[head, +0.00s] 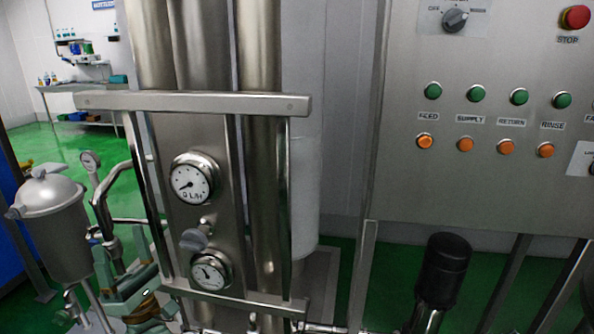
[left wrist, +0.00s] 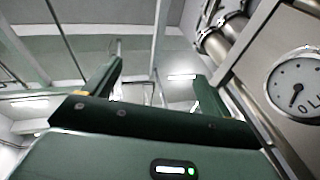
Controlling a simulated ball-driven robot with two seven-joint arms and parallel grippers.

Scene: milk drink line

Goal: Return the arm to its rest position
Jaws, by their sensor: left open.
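My left gripper (head: 118,268) is low at the left in the head view, its fingers pointing up. It is left of the steel column (head: 227,160) and its lower gauge, apart from the flow gauge (head: 193,179). In the left wrist view the two dark green fingers of my left gripper (left wrist: 157,88) stand wide apart with nothing between them. The flow gauge also shows close at the right of the left wrist view (left wrist: 297,86). My right gripper is in neither view.
A steel guard frame (head: 195,103) surrounds the column. A lidded steel vessel (head: 55,220) and bent pipes stand near my left arm. The lower gauge (head: 210,272) and a grey knob (head: 195,239) are close. A control panel (head: 490,120) fills the right.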

